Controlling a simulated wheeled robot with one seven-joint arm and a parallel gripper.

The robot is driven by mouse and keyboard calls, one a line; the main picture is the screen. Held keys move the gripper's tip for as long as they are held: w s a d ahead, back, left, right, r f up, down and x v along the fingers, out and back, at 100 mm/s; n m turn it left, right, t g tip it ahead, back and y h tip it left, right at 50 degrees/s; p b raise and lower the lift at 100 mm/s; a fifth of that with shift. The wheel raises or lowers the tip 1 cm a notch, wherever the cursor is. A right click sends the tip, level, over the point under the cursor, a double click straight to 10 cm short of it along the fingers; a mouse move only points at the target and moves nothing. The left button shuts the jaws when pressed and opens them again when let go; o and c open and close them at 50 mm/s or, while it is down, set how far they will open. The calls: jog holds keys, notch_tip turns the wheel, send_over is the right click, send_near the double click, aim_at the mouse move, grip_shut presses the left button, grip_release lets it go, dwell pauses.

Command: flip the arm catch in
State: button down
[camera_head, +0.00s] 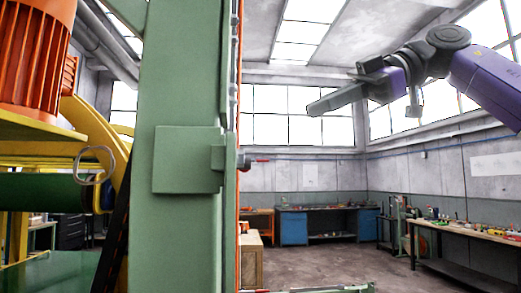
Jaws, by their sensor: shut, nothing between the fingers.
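A green upright post (188,70) of the machine fills the left-centre of the view. A square green plate (186,160) sits on its face, with a small green bracket (217,158) at its right edge. A short dark stub (243,161) sticks out to the right of the post beside that bracket. I cannot tell for sure which of these parts is the arm catch, or its position. My gripper (314,106) is at the upper right, pointing left, shut and empty. In the picture it is above and right of the stub, with a clear gap, touching nothing.
An orange motor (35,55), a yellow curved frame (97,125) and a metal ring (95,165) are left of the post. A thin orange upright edge (238,220) lies along its right side. Blue cabinets (293,228) and a cluttered bench (470,233) stand far back. Open floor lies between.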

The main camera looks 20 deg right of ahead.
aim_at(239, 165)
dwell(0.4)
jog(key=d+f+p+x, duration=0.1)
jog(key=f+p+x, duration=0.1)
jog(key=x, duration=1.1)
jog(key=shift+w+d+f, duration=0.15)
jog(key=shift+w+d, duration=0.15)
